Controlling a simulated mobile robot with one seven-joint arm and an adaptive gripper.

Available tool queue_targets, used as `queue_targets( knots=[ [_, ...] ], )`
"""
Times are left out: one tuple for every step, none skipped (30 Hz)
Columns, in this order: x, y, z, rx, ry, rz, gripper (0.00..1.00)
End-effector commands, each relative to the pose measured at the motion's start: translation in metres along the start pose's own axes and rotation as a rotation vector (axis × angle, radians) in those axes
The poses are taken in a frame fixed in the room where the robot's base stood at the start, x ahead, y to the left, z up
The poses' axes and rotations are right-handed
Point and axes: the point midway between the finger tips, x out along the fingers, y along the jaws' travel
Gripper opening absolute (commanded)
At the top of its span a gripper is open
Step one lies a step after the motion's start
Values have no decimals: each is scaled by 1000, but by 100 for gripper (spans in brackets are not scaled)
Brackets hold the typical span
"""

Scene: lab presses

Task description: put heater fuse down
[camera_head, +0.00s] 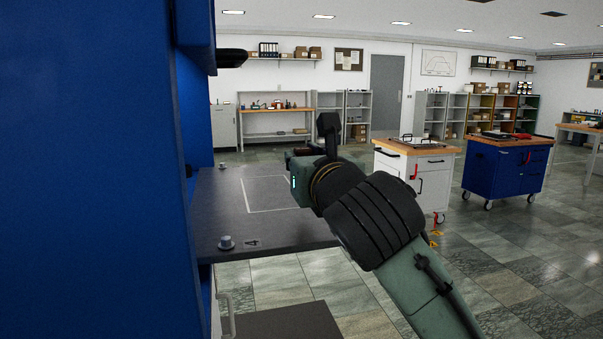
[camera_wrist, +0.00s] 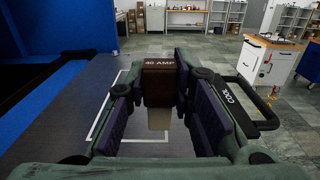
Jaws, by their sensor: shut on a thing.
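The heater fuse (camera_wrist: 159,72) shows in the wrist view as a brown block marked "40 AMP", with a paler part below it. My gripper (camera_wrist: 157,85) is shut on it, one dark finger pad on each side. The fuse is held over a dark plate (camera_head: 225,205) with a thin white outline on it, in front of the blue press (camera_head: 95,170). In the head view my gripper (camera_head: 300,172) is over the plate's right side, and my wrist hides most of the fingers and the fuse.
A black loop handle marked "COOL" (camera_wrist: 228,97) stands beside my right finger in the wrist view. A grey knob (camera_head: 226,243) sits at the plate's near edge. A white cart (camera_head: 420,173) and a blue cart (camera_head: 500,170) stand on the right. The outlined area looks clear where visible.

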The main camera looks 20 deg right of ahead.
Motion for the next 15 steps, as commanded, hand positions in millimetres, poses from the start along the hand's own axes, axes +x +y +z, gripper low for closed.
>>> queue_targets(
  knots=[
    [8,2,1,2,3,3,0],
    [8,1,-4,2,4,1,0],
    [7,0,-11,4,4,0,0],
    [7,1,-16,4,3,1,0],
    [7,1,-20,5,3,1,0],
    [7,1,-24,4,2,1,0],
    [7,1,-28,3,2,1,0],
    [7,1,-30,2,2,1,0],
    [7,1,-33,2,2,1,0],
    [6,1,-34,1,1,1,0],
    [6,1,-35,0,1,1,0],
    [6,1,-36,-1,0,1,0],
    [6,1,-36,-1,0,1,0],
    [6,1,-36,-1,0,1,0],
    [6,1,-36,-1,0,1,0]
  ],
)
